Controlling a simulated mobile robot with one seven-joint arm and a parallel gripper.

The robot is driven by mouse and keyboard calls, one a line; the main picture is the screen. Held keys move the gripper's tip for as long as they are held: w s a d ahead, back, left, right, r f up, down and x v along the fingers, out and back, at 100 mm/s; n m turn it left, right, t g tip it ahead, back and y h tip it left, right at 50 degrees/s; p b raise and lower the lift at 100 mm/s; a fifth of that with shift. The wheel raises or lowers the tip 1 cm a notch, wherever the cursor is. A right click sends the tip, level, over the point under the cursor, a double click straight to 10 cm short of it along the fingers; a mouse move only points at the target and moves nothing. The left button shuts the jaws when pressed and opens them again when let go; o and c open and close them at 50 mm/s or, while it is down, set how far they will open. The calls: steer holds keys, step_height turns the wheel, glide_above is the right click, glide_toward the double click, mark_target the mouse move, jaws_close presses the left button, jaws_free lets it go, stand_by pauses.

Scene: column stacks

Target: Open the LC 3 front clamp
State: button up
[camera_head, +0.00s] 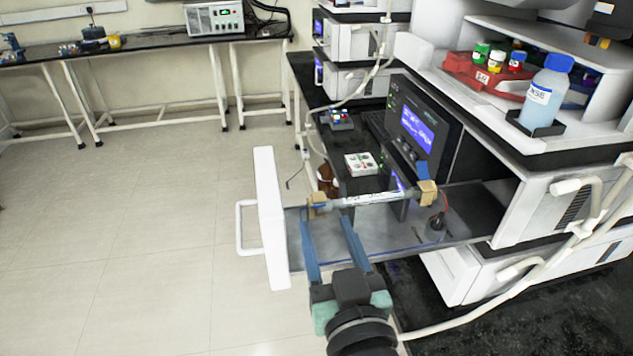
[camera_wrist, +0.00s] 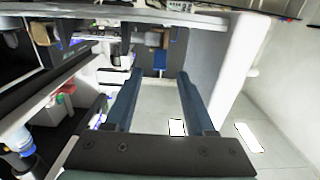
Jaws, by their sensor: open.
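A drawer tray (camera_head: 385,235) is pulled out of the instrument in the head view. A column (camera_head: 372,199) with a white label spans it lengthwise. A tan front clamp (camera_head: 318,204) is around the column's end near the white drawer panel (camera_head: 270,215). Another tan clamp (camera_head: 428,193) is at the column's inner end. My gripper (camera_head: 325,215) is open, its blue fingers pointing at the column's front end and appearing close to the front clamp. I cannot tell whether they touch it. In the wrist view my gripper (camera_wrist: 159,74) shows empty space between its fingers.
A small dark bottle (camera_head: 436,228) stands on the tray. A white box (camera_head: 362,164) and a dark monitor (camera_head: 420,125) are behind the column. A labelled bottle (camera_head: 545,95) and a red rack (camera_head: 478,74) stand on top at right. Open floor (camera_head: 120,220) lies left.

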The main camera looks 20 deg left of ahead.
mark_target(315, 198)
steer(key=p+x, duration=0.1)
steer(key=x, duration=0.8)
steer(key=shift+a, duration=0.1)
steer(key=shift+c, duration=0.3)
jaws_close()
